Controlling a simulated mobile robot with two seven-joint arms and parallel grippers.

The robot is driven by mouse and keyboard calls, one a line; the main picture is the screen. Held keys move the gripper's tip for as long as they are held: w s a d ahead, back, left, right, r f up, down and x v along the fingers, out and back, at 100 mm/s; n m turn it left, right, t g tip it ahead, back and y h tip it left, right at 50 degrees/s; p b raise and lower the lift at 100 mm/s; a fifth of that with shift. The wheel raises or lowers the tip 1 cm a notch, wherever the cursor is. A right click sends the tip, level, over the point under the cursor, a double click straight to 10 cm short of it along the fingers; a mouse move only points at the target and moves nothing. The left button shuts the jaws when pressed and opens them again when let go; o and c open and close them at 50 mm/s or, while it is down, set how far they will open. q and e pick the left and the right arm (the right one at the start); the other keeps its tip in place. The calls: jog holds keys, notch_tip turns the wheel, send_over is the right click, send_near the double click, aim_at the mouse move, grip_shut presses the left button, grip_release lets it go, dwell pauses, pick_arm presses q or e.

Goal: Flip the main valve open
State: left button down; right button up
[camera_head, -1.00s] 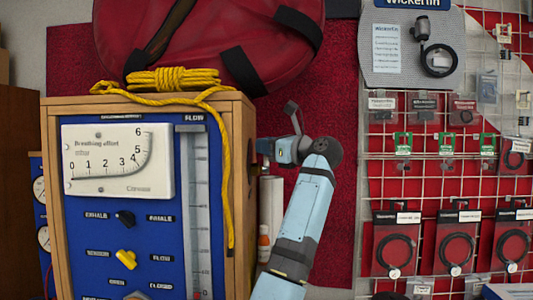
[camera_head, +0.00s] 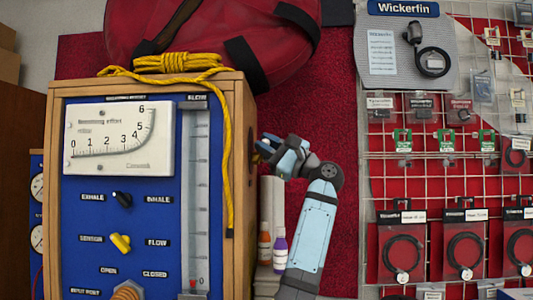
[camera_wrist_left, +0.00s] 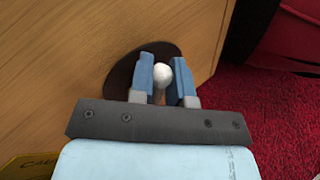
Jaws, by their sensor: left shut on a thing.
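The wooden box (camera_head: 240,110) with a blue front panel (camera_head: 160,215) stands at the left in the head view. My left gripper (camera_head: 260,150) is against its right side, with the fingers partly hidden by the wrist. The knob stands in front of a dark round recess (camera_wrist_left: 120,78) in the wooden side wall. It appears to be the valve's handle. My right gripper is not in view.
Yellow rope (camera_head: 180,62) lies on the box and hangs down its right edge. A wire rack (camera_head: 440,185) with packages fills the right.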

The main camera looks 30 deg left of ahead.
pick_arm(q)
jog(key=shift+s+f+n+g+b, duration=0.1)
jog(key=shift+f+n+g+b, duration=0.35)
jog(key=shift+n+g, duration=0.55)
jog(key=shift+s+d+f+n+g, duration=0.15)
jog(key=shift+n+g, duration=0.1)
jog(key=shift+n, duration=0.25)
jog(key=shift+w+a+f+n+g, duration=0.1)
jog(key=shift+n+g, duration=0.15)
jog(key=shift+n, duration=0.25)
jog(key=shift+s+d+f+n+g+h+b, duration=0.1)
jog(key=shift+n+g+h+b, duration=0.2)
jog(key=shift+n+g+b, duration=0.1)
jog(key=shift+n, duration=0.3)
jog(key=c, duration=1.1)
grip_release()
